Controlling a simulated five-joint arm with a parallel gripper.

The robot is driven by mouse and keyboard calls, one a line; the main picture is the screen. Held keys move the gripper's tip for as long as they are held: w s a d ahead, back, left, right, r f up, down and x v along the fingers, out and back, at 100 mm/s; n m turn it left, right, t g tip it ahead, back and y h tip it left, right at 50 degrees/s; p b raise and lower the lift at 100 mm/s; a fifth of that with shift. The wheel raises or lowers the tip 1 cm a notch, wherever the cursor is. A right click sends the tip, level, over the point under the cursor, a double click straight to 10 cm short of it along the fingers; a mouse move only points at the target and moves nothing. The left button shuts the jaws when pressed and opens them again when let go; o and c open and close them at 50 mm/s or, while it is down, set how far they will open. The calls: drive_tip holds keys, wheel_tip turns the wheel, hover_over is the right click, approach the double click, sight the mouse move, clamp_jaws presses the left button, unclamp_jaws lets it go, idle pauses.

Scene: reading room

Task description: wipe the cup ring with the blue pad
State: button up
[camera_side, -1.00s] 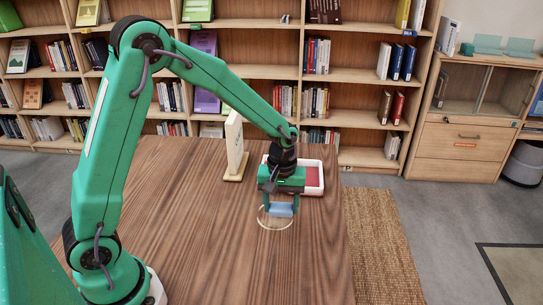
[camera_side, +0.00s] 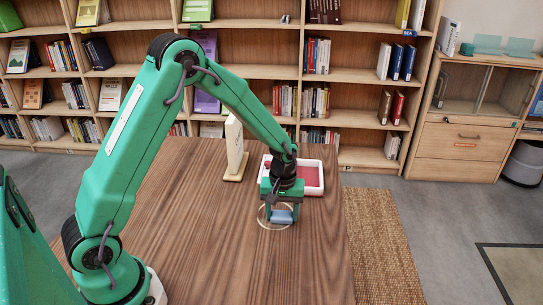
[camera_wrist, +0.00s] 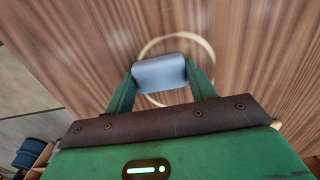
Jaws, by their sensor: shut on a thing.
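The blue pad (camera_side: 281,216) is held between the fingers of my gripper (camera_side: 281,211), which is shut on it. In the wrist view the pad (camera_wrist: 159,73) shows between the two green fingers of my gripper (camera_wrist: 160,80). The cup ring (camera_side: 262,222) is a pale circle on the wooden table. In the wrist view the ring (camera_wrist: 208,50) shows beyond and around the pad, which covers part of it. The pad is over or on the ring's area; I cannot tell whether it touches the table.
A white tray with a red inside (camera_side: 322,180) stands on the table (camera_side: 200,235) just behind my gripper. An upright panel on a wooden base (camera_side: 235,150) stands to the left of the tray. The table's right edge is close to the ring. The front of the table is clear.

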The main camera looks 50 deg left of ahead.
sight(267, 228)
drive_tip(key=shift+w+a, duration=2.45)
drive_tip(key=shift+a, duration=0.1)
drive_tip(key=shift+s+a, duration=0.1)
drive_tip(key=shift+a, duration=0.15)
drive_tip(key=shift+s+a, duration=0.45)
drive_tip(key=shift+s, duration=0.15)
drive_tip(key=shift+s+d, duration=3.7)
drive_tip(key=shift+d, duration=0.15)
drive_tip(key=shift+s+a, duration=0.55)
drive_tip(key=shift+a, duration=0.3)
drive_tip(key=shift+w+a, duration=3.5)
drive_tip(key=shift+w, duration=0.1)
drive_tip(key=shift+w+a+r, duration=0.1)
drive_tip(key=shift+w+a, duration=0.05)
drive_tip(key=shift+w, duration=0.05)
wheel_tip(267, 228, up, 8)
